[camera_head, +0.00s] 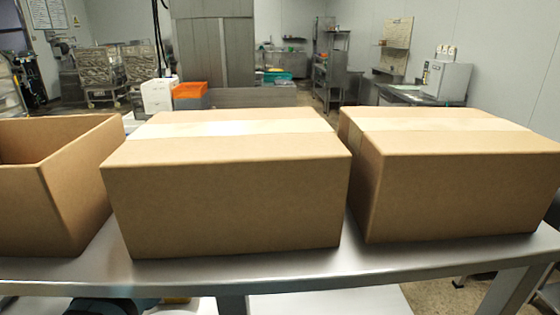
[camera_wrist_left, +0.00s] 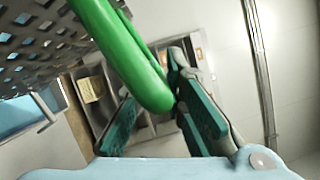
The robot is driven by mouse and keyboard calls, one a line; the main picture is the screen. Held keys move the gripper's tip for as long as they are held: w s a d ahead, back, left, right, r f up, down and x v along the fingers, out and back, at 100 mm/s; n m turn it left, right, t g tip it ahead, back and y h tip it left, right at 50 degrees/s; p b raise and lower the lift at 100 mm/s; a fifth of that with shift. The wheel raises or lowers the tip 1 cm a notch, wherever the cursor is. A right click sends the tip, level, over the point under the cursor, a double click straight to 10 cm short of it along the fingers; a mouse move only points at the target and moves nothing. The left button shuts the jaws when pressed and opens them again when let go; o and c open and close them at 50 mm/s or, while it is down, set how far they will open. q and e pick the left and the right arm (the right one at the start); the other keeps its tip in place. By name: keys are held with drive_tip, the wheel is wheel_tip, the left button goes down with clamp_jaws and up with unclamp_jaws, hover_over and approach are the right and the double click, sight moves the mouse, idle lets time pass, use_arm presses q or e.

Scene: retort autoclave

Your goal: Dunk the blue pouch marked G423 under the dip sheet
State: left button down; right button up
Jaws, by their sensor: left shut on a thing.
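My left gripper (camera_wrist_left: 158,112) shows in the left wrist view with its teal finger pads on either side of a thick green bar or handle (camera_wrist_left: 128,55). It is shut on this green handle. A dark grey perforated sheet (camera_wrist_left: 50,45) fills the upper left of that view, beside the green handle; I cannot tell whether they are joined. No pouch marked G423 can be made out in either view. Neither gripper shows in the head view, and my right gripper is not in view.
In the head view, a steel table (camera_head: 290,268) carries an open carton (camera_head: 60,190) at left and two closed cartons, one in the middle (camera_head: 230,205) and one at right (camera_head: 450,195). An unidentified blue patch (camera_wrist_left: 30,118) lies below the perforated sheet in the left wrist view.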

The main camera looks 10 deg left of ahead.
use_arm(q)
drive_tip(key=shift+f, duration=0.1)
drive_tip(key=c, duration=1.7)
unclamp_jaws()
drive_tip(key=shift+o, duration=0.2)
drive_tip(key=v, duration=1.2)
